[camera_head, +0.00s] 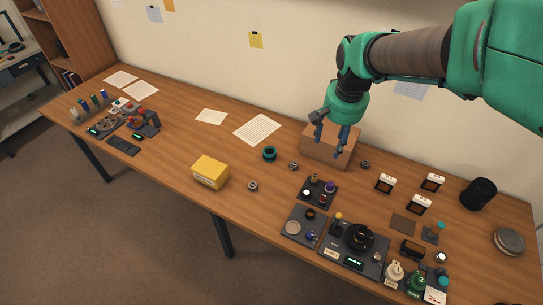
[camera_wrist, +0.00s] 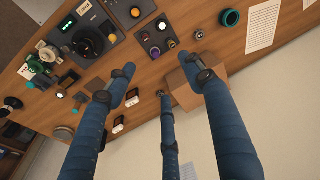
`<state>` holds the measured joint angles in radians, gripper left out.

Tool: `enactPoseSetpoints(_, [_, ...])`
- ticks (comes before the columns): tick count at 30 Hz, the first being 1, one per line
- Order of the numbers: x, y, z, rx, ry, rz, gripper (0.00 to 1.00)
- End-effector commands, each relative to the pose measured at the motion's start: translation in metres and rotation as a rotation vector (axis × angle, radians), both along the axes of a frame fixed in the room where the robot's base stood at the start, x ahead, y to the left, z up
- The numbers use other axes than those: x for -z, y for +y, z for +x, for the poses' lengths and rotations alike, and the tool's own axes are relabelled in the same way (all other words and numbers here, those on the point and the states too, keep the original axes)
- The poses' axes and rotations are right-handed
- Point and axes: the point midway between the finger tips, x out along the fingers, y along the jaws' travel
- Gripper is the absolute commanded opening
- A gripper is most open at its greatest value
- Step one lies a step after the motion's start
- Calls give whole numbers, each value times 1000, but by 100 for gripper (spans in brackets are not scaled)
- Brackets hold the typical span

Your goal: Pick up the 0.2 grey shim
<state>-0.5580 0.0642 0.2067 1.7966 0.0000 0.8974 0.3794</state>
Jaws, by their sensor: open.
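I cannot make out which piece is the 0.2 grey shim; no label is readable at this size. Small ring-shaped parts lie loose on the table: one (camera_head: 252,186) near the yellow box, one (camera_head: 293,166) left of the cardboard box, and one (camera_head: 365,164) to its right. A dark tray (camera_head: 304,200) holds several small round parts and shows in the wrist view too (camera_wrist: 148,46). My gripper (camera_head: 335,143) is open and empty, over the cardboard box (camera_head: 340,157). Its blue fingers (camera_wrist: 160,78) are spread apart in the wrist view.
A yellow box (camera_head: 210,172) stands near the front edge. A dark device with a round dial (camera_head: 359,236) and a second tray (camera_head: 294,239) sit at the front right. A black cylinder (camera_head: 478,194) stands at the right. Bare wood lies left of the yellow box.

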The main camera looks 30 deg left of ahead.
Motion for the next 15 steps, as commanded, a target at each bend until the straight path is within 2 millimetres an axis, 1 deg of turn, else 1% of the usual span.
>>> enactPoseSetpoints(1, [11, 19, 2, -11, 14, -6, 53])
enactPoseSetpoints(5, [36, 63, 6, -27, 41, -19, 53])
enactPoseSetpoints(6, [44, 78, 6, -33, 48, -22, 53])
enactPoseSetpoints(8, [57, 98, 6, -40, 59, -29, 53])
enactPoseSetpoints(9, [66, 111, 5, -46, 67, -34, 53])
enactPoseSetpoints(14, [106, 165, -3, -65, 96, -54, 53])
enactPoseSetpoints(15, [116, 178, -6, -69, 103, -60, 53])
